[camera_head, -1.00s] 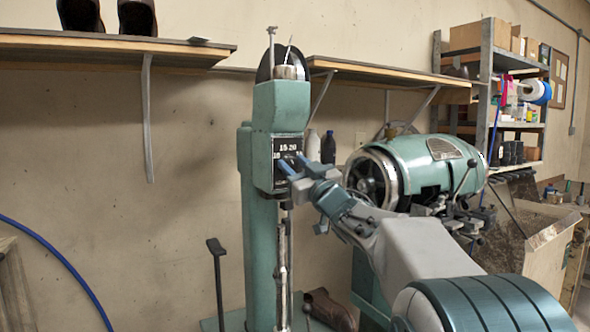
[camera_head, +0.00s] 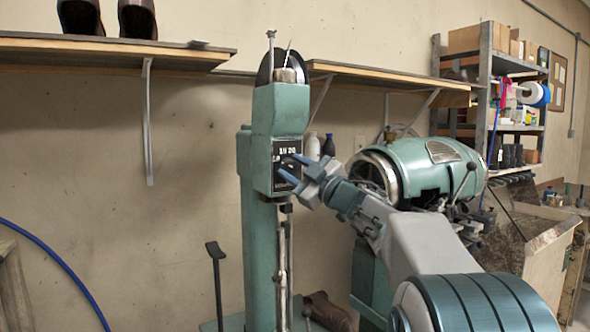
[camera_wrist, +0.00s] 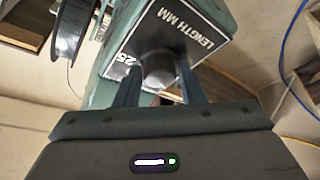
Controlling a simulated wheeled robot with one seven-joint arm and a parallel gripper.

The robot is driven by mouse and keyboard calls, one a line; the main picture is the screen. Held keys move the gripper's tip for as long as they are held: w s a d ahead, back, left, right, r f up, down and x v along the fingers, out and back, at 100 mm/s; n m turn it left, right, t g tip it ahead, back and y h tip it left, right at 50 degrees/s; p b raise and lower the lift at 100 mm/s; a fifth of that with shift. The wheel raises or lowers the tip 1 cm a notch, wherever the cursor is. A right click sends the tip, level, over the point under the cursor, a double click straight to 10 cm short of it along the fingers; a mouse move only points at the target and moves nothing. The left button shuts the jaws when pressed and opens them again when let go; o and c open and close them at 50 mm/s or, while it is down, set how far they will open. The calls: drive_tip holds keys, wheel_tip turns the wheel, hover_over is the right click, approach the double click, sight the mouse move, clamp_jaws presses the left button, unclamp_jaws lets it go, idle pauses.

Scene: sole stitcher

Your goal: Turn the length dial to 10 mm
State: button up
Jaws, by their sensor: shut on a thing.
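The length dial (camera_wrist: 158,70) is a dark round knob on a black plate (camera_wrist: 190,28) marked "LENGTH MM", on the front of the green stitcher head (camera_head: 280,110). A "25" shows at the plate's left in the wrist view, and numbers along the plate's top show in the head view. My gripper (camera_head: 292,169) reaches the plate from the right. In the wrist view its two blue fingers (camera_wrist: 158,88) are on either side of the knob and closed on it. The dial's pointer and its setting are hidden or too small to read.
A green motor housing (camera_head: 425,165) with a flywheel stands right of the stitcher head, close to my arm. A wall shelf (camera_head: 110,46) with shoes is at upper left. A foot lever (camera_head: 216,270) stands at lower left. Bare wall lies left of the stitcher.

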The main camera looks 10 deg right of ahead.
idle(0.3)
drive_tip(key=o, duration=1)
drive_tip(key=shift+a, duration=0.1)
drive_tip(key=shift+s, duration=0.1)
drive_tip(key=b+v, duration=0.3)
drive_tip(key=v, duration=1)
drive_tip(key=shift+s+d+f, duration=0.1)
drive_tip(key=shift+s+d, duration=0.2)
